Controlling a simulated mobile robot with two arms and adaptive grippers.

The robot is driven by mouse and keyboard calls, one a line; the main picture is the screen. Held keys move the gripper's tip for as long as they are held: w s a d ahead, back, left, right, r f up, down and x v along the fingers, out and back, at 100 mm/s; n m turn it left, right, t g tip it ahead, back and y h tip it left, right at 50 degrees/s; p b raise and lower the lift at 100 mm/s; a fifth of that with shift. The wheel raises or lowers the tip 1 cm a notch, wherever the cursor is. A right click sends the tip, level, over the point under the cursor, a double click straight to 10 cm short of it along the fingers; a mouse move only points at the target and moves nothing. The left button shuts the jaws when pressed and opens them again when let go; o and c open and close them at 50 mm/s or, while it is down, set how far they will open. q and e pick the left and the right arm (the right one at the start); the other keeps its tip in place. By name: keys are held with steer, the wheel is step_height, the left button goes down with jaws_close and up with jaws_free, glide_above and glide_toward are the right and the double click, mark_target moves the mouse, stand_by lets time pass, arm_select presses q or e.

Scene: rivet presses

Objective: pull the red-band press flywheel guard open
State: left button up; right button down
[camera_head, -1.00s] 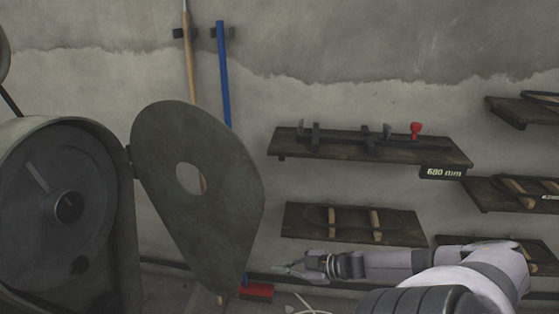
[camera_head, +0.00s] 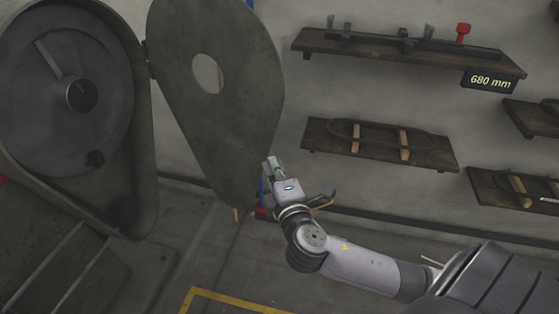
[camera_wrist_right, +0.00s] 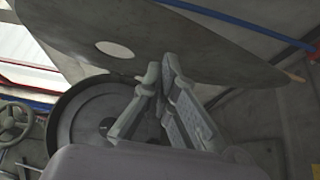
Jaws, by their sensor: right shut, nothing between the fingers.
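The flywheel guard (camera_head: 232,120) is a dark grey teardrop plate with a round hole. It stands swung out on a hinge at the right side of the press housing (camera_head: 146,160), and the flywheel (camera_head: 62,80) shows uncovered. No red band shows on the press in these views. My right gripper (camera_head: 270,166) is at the guard's lower right edge in the head view. In the right wrist view its fingers (camera_wrist_right: 160,72) are together with nothing between them, close to the guard (camera_wrist_right: 200,45); I cannot tell whether they touch it. My left gripper is not in view.
Wall shelves (camera_head: 400,50) with bars and wooden blocks hang to the right, one labelled 680 mm. A yellow floor line (camera_head: 225,297) lies below the guard. The floor between the press and my right arm is clear.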

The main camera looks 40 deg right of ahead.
glide_toward(268, 127)
steer(key=w+a, duration=0.2)
arm_select(q)
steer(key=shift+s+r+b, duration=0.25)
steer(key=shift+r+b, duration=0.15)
steer(key=shift+b, duration=0.2)
arm_select(e)
steer(key=shift+w+d+r, duration=0.1)
steer(key=shift+w+d, duration=0.5)
steer(key=shift+d, duration=0.25)
steer(key=shift+w+d, duration=0.65)
steer(key=shift+d, duration=0.2)
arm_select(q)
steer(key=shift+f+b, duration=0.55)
arm_select(e)
steer(key=w+d, duration=0.6)
steer(key=d, duration=0.5)
steer(key=shift+d, duration=0.15)
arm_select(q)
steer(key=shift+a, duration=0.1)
